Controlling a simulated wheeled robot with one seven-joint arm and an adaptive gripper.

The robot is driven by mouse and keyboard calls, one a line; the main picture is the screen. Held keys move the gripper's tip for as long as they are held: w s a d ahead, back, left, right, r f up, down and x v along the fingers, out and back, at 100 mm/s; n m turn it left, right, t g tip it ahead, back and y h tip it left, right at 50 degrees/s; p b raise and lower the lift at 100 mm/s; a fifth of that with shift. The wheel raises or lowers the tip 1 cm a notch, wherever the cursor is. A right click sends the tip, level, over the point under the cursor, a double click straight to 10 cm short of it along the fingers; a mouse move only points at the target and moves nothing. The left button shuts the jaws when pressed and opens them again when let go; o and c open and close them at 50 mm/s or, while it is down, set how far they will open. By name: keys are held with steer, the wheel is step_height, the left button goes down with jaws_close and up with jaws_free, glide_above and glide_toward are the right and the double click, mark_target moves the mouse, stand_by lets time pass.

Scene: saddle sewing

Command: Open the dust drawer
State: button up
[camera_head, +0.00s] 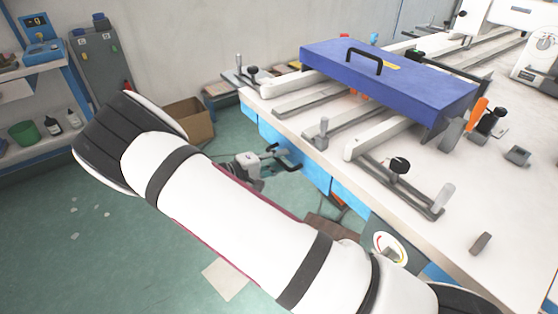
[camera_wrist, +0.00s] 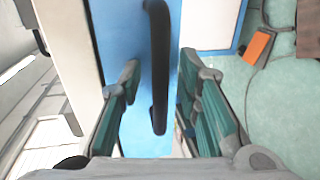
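The dust drawer shows a blue front (camera_wrist: 122,30) with a long black bar handle (camera_wrist: 159,60) in the wrist view. My gripper (camera_wrist: 160,78) is open, with one teal-padded finger on each side of the handle and gaps visible on both sides. Whether the fingertips reach past the bar is hard to tell. In the head view, my gripper (camera_head: 252,164) is beside the handle, partly hidden by my white arm. I cannot tell whether the drawer is fully closed.
The white worktable (camera_head: 500,200) carries rails, clamps and a blue box (camera_head: 385,80) with a black handle. A cardboard box (camera_head: 188,120) stands on the green floor, and a shelf with bottles is at the left. The floor left of the table is mostly clear.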

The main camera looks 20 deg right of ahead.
steer(key=shift+c, duration=0.6)
jaws_close()
steer(key=f+b+v, duration=0.2)
steer(key=v, duration=0.9)
steer(key=a+f+b+v, duration=0.1)
steer(key=f+v, duration=0.2)
steer(key=v, duration=0.9)
steer(key=shift+s+a+b, duration=0.25)
steer(key=shift+s+b, duration=0.1)
steer(key=shift+b, duration=0.05)
steer(key=shift+o, duration=0.6)
jaws_free()
steer(key=shift+a, duration=0.1)
